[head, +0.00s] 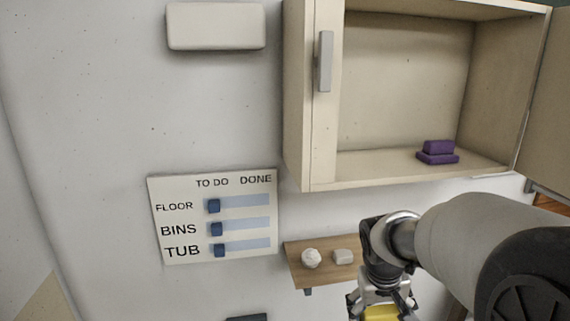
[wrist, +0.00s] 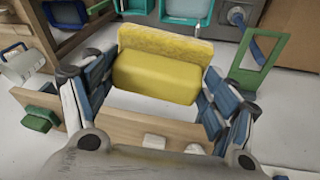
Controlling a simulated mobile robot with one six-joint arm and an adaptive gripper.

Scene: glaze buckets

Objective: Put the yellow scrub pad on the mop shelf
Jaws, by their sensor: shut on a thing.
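The yellow scrub pad (wrist: 157,78) is a thick block with a flat, rough sheet along its far side. My gripper (wrist: 160,88) is shut on it, with the blue-and-grey fingers at its left and right ends. In the head view my gripper (head: 382,298) is at the bottom right, and only a bit of the pad (head: 381,313) shows below it. A wooden wall shelf (head: 303,271) is just left of my gripper, with a white round lump and a white block on it. No shelf in view is labelled as the mop shelf.
An open beige cabinet (head: 400,80) above holds a purple pad (head: 437,153) on its floor. A board with sliders (head: 213,218) hangs on the wall at left. In the wrist view, a green frame (wrist: 250,65) and a grey bucket (wrist: 25,65) stand beyond.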

